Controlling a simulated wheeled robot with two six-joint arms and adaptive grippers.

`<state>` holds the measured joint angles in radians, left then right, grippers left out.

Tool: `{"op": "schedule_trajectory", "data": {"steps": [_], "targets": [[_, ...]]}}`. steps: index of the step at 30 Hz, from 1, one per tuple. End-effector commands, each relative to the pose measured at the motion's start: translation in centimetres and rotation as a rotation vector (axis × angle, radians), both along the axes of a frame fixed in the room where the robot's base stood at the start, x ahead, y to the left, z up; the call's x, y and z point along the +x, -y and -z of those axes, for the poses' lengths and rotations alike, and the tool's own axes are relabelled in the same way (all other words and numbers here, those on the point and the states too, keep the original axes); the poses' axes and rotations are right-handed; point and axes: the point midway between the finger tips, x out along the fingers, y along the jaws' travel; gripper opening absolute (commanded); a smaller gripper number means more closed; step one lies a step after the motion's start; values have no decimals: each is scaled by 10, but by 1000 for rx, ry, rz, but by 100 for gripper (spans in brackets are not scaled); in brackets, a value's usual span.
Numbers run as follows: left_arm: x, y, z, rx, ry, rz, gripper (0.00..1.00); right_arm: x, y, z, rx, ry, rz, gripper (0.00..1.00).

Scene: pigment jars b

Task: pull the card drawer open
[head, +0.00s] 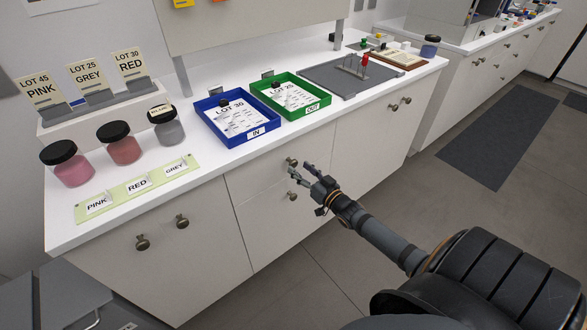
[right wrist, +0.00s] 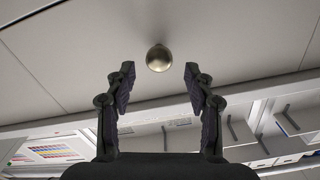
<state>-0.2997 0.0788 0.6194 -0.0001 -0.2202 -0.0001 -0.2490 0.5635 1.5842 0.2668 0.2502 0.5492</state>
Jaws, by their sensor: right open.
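The white counter's middle section (head: 262,185) has plain fronts with round metal knobs. An upper knob (head: 292,162) and a lower knob (head: 292,196) sit close to my right gripper (head: 301,172). No label marks which front is the card drawer. My right gripper is open and empty, its fingers pointing toward the fronts. In the right wrist view, one round brass-coloured knob (right wrist: 159,58) shows centred between and just beyond the spread fingertips (right wrist: 159,76), with no visible contact. The front looks closed. My left gripper is out of view.
On the counter stand lidded jars (head: 121,143), a green label strip (head: 138,188), a blue tray (head: 203,110), a green tray (head: 324,105) and a grey mat (head: 325,80). Other knobs (head: 182,221) stick out at left and right (head: 393,106). The floor (head: 405,195) in front is mostly clear.

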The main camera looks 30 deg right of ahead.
Motion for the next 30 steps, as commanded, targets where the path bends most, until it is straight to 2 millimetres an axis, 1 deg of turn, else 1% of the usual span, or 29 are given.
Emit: {"op": "schedule_trajectory", "data": {"steps": [1,2,4,10,15,21,30], "targets": [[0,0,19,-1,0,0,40,13,-1,9,-1,5,-1,54],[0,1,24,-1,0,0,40,20,-2,9,-2,5,1,54],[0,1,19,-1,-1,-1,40,28,-2,2,0,2,1,54],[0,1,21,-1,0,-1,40,43,-3,1,0,0,1,54],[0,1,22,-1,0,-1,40,46,-4,1,-1,-1,2,54],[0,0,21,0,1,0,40,46,-3,1,-1,-2,1,54],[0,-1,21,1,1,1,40,46,-4,1,-1,-2,0,13]]}}
